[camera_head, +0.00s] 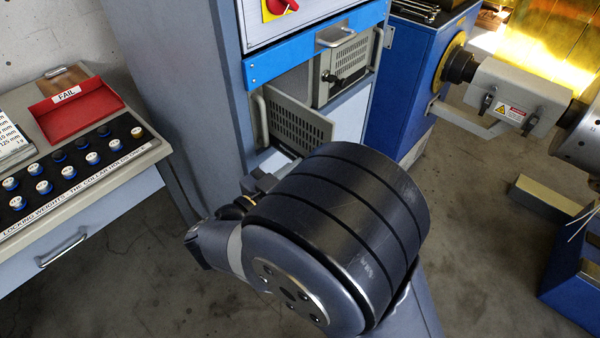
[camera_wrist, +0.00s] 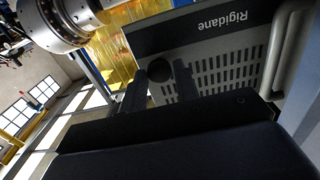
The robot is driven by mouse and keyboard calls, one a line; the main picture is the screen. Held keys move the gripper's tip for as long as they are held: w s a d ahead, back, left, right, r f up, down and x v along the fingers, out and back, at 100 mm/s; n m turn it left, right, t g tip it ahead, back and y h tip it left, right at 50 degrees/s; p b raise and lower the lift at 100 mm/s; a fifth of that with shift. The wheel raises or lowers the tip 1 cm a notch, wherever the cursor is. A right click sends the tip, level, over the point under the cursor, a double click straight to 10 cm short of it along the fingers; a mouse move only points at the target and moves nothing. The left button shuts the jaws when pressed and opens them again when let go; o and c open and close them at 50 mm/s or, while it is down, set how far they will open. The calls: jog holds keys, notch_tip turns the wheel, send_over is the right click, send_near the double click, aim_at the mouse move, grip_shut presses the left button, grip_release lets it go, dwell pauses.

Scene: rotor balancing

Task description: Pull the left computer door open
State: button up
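The left computer door (camera_head: 292,122) is a grey panel with rows of vent slots. In the head view it stands at an angle out from the cabinet front, its lower part hidden behind my arm. In the wrist view the door (camera_wrist: 225,62) appears upside down with the label "Rigidane" and a round black knob (camera_wrist: 157,70). My gripper (camera_wrist: 160,90) has its two dark fingers apart, one on each side of the knob in that view. I cannot tell whether they touch it. In the head view my gripper is mostly hidden behind the arm.
A pale handle (camera_head: 262,117) stands left of the door. The right computer (camera_head: 345,70) with a black knob is beside it. A weights table with a red FAIL tray (camera_head: 80,108) is at left. A blue cabinet (camera_head: 410,75) and balancing machine (camera_head: 520,90) are at right.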

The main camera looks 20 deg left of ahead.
jog(key=o, duration=0.4)
jog(key=shift+c, duration=0.2)
jog(key=v, duration=1)
jog(key=shift+s, duration=0.35)
jog(key=shift+a, duration=0.15)
jog(key=x, duration=1.1)
jog(key=shift+w+d+f, duration=0.1)
jog(key=shift+d, duration=0.15)
